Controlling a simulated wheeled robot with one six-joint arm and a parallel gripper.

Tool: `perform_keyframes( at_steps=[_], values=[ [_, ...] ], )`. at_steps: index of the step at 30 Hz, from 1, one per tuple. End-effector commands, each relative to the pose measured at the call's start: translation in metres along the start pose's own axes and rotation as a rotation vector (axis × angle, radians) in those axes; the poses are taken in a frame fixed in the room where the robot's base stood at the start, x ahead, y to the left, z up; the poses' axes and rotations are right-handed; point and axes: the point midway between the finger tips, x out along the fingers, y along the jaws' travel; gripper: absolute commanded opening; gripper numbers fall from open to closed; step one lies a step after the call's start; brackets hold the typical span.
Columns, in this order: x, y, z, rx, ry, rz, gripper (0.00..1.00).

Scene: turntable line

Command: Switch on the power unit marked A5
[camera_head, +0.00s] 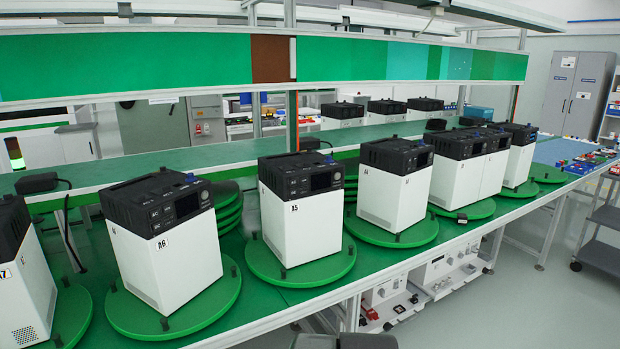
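The power unit marked A5 (300,222) is a white box with a black top section, near the middle of the view. Its A5 label is at the upper left of the white face. The black section carries a dark display and small controls at its right, too small to tell apart or to show whether it is on. The unit stands upright on a round green turntable (262,270).
Similar units stand on turntables along the green bench: A6 (170,262) and A7 (30,290) to the left, several others (393,198) to the right. A green panel shelf (130,65) hangs above. The floor at right front (540,310) is clear.

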Motion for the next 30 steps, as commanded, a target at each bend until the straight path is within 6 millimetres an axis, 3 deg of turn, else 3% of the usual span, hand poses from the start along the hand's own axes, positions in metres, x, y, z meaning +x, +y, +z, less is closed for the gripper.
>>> perform_keyframes(
  at_steps=[4, 19, 30],
  values=[
    [0.0, 0.0, 0.0, 0.0, 0.0, 0.0, 0.96],
    [0.0, 0.0, 0.0, 0.0, 0.0, 0.0, 0.0],
    [0.0, 0.0, 0.0, 0.0, 0.0, 0.0, 0.0]
  ],
)
